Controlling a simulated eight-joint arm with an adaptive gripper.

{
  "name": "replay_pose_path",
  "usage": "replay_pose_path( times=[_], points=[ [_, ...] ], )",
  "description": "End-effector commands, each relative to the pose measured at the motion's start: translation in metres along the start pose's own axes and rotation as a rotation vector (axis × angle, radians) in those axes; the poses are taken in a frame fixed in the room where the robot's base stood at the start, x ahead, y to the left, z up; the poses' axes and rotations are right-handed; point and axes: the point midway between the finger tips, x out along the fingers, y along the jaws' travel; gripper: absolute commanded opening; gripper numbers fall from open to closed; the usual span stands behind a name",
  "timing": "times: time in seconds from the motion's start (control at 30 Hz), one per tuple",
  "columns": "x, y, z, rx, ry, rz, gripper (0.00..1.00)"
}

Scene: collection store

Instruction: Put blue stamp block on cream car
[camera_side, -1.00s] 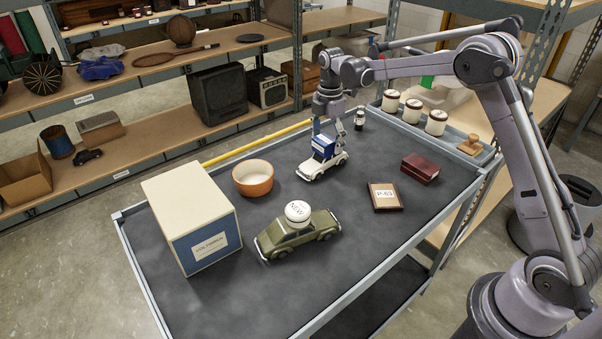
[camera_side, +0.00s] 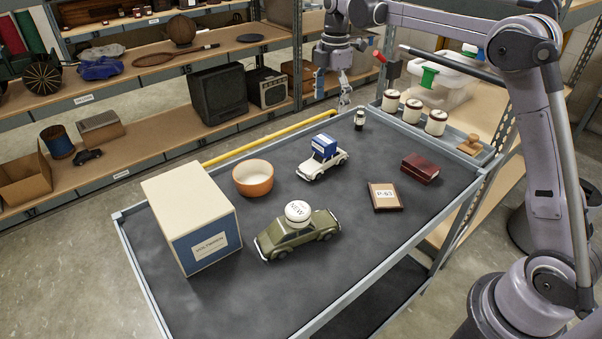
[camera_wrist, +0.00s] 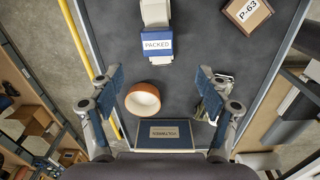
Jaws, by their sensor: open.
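The blue stamp block (camera_side: 324,145) rests on the roof of the cream car (camera_side: 314,168) in the side view. In the wrist view the block (camera_wrist: 157,44) shows its blue face with the word PACKED, and part of the cream car (camera_wrist: 155,13) shows beyond it. My gripper (camera_side: 332,98) is raised well above the far end of the cart, clear of the block and car. Its two fingers stand wide apart in the wrist view (camera_wrist: 158,78), with nothing held between them.
An olive car (camera_side: 300,236) carries a round white block (camera_side: 298,212). An orange bowl (camera_side: 253,179), a large box (camera_side: 192,228), a P-63 plaque (camera_side: 385,197) and a dark red box (camera_side: 420,168) stand on the cart. A tray at the back right holds several jars (camera_side: 412,111).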

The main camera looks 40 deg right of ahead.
Motion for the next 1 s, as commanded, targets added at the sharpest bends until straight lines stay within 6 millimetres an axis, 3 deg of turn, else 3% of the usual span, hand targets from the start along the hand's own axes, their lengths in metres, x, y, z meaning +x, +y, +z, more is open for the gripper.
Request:
replay_pose_path(
  times=[0.23, 0.5, 0.77, 1.0],
  points=[
    [-0.032, -0.052, -0.018, 0.304, 0.016, 0.123, 0.77],
    [-0.043, -0.122, -0.034, 0.663, 0.093, 0.259, 0.77],
    [-0.027, -0.193, -0.045, 1.003, 0.224, 0.365, 0.77],
    [0.007, -0.249, -0.052, 1.287, 0.379, 0.426, 0.77]
  ],
)
